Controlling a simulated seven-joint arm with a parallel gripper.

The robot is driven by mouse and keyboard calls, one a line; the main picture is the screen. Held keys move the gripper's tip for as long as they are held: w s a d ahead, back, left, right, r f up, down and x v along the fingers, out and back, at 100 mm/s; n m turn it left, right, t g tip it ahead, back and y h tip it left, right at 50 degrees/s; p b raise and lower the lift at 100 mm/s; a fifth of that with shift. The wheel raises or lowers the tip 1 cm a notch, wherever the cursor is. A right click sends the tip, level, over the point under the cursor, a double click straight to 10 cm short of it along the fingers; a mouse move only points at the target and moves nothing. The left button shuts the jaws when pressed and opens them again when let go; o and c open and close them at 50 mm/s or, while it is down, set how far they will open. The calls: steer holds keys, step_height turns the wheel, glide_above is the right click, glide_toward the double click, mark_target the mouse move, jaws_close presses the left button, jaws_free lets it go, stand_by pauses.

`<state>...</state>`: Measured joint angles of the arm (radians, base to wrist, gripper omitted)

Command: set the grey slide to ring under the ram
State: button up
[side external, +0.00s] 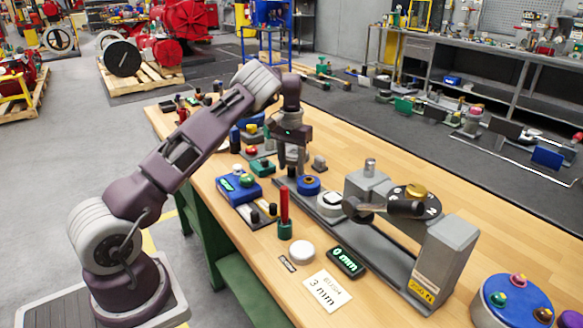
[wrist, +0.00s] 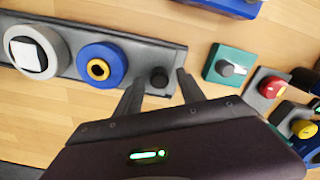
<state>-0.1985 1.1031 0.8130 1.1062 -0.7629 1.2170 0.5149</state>
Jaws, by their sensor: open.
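The long dark grey slide (wrist: 120,57) lies on the bench and runs under the press frame in the side view (side external: 378,258). It carries a black knob (wrist: 159,77), a blue ring with a yellow-rimmed hole (wrist: 99,66), also in the side view (side external: 308,185), and a pale round piece with a white square (wrist: 30,56). The ring and pale piece are outside the frame, on the knob side. My gripper (wrist: 160,80) is open, its fingers either side of the knob; contact is unclear. The press has a brass cap (side external: 415,190) and black lever (side external: 392,208). The ram is hidden.
A green display (side external: 345,262) reads 0 mm beside a card (side external: 327,292) marked 3 mm. A red-handled tool (side external: 284,212) and white disc (side external: 301,252) stand close by. Small control boxes, including a teal one (wrist: 229,66), crowd my gripper's surroundings.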

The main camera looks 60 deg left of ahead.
steer(key=shift+f, duration=0.55)
jaws_close()
stand_by(1.0)
